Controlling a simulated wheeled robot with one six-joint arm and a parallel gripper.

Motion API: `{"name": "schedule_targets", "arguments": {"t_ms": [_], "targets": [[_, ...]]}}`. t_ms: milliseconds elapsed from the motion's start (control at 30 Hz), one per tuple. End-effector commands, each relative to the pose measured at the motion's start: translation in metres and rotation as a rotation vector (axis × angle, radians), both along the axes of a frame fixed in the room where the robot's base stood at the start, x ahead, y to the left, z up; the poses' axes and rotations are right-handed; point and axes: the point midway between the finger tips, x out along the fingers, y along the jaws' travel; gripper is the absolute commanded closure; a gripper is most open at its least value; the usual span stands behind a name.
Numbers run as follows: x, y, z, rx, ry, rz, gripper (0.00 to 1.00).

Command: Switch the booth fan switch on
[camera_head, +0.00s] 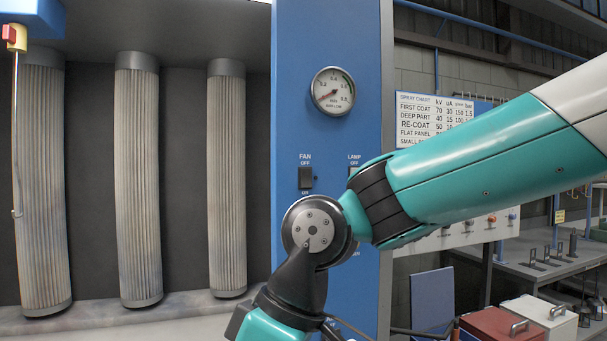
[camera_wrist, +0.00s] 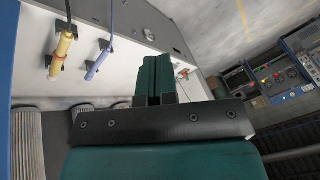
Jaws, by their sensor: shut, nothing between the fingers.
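The fan switch (camera_head: 306,177) is a dark rocker on the blue booth panel (camera_head: 330,40), below the gauge. FAN and OFF are printed above it and ON below it. Its rocker position is too small to tell. My arm crosses just below and right of it, without covering it. My gripper (camera_wrist: 153,78) shows in the wrist view with its two dark green fingers shut together and nothing between them. In the head view my gripper is not visible; the arm leaves the bottom edge. The fan switch cannot be made out in the wrist view.
A lamp switch (camera_head: 354,172) sits right of the fan switch, partly behind my arm. A gauge (camera_head: 333,91) is above. Several pleated filter columns (camera_head: 137,180) stand at left. In the wrist view, a yellow tool (camera_wrist: 64,46) and a blue tool (camera_wrist: 98,62) hang.

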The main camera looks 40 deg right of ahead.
Motion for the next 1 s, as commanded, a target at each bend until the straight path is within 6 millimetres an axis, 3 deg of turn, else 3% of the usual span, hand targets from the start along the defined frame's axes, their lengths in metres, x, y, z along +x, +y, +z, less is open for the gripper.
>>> {"name": "schedule_targets", "arguments": {"t_ms": [33,100,200,300,433,533,667,1000], "targets": [[0.032,-0.012,0.038,0.021,-0.065,0.001,1.0],[0.072,-0.036,0.087,0.035,-0.172,0.04,1.0],[0.117,-0.088,0.154,0.0,-0.334,0.109,1.0],[0.139,-0.147,0.209,-0.087,-0.47,0.185,1.0],[0.144,-0.212,0.257,-0.222,-0.576,0.273,1.0],[0.139,-0.243,0.276,-0.3,-0.61,0.322,1.0],[0.138,-0.258,0.281,-0.344,-0.626,0.353,1.0],[0.167,-0.244,0.23,-0.343,-0.626,0.359,1.0]]}}
